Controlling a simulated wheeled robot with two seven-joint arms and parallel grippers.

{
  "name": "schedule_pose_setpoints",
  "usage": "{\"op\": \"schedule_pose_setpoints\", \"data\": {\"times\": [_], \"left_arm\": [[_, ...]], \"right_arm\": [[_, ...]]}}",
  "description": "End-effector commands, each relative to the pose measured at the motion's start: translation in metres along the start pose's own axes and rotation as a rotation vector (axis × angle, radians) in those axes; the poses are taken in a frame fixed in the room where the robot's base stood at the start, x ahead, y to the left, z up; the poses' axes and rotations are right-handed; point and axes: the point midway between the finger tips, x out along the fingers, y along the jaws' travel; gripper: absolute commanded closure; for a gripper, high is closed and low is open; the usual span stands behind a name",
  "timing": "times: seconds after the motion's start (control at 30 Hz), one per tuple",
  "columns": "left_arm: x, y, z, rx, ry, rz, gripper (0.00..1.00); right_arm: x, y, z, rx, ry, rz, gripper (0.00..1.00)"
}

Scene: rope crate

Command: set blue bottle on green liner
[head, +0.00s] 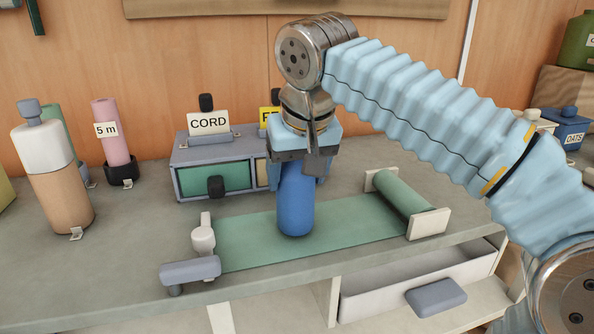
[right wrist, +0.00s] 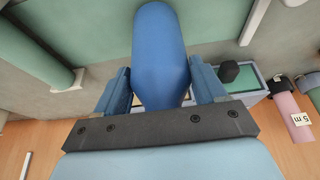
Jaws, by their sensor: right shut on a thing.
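The blue bottle (head: 296,205) is upright in the middle of the head view, its base over the green liner (head: 350,218). I cannot tell whether its base touches the liner or is just above it. My right gripper (head: 298,172) comes down from above and is shut on the bottle's upper part, which it hides. In the right wrist view the bottle (right wrist: 162,55) sits between the two blue fingers (right wrist: 160,92). The liner lies flat on the counter, unrolled from a green roll (head: 402,192) at its right end. My left gripper is not in view.
A grey drawer box (head: 213,178) with a CORD card stands behind the liner. A clamp-like grey piece (head: 190,270) sits at the liner's left end. A tan bottle (head: 62,195) and pink roll (head: 112,140) stand left. An open drawer (head: 415,285) is below the counter edge.

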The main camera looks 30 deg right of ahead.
Motion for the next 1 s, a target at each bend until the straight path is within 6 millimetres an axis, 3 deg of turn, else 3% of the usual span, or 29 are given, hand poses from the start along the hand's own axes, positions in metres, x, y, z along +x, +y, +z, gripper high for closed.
{"op": "schedule_pose_setpoints", "data": {"times": [0.73,0.77,0.93,1.0], "left_arm": [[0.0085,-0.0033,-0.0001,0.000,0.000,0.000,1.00],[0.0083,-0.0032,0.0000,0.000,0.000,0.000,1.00],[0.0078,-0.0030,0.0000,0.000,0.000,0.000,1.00],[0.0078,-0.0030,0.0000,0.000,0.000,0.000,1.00]], "right_arm": [[0.0106,0.0001,0.0046,0.000,0.000,0.000,0.78],[0.0105,0.0000,0.0045,0.000,0.000,0.000,0.28],[0.0101,0.0000,0.0043,0.000,0.000,0.000,0.02],[0.0101,0.0000,0.0043,0.000,0.000,0.000,0.00]]}}
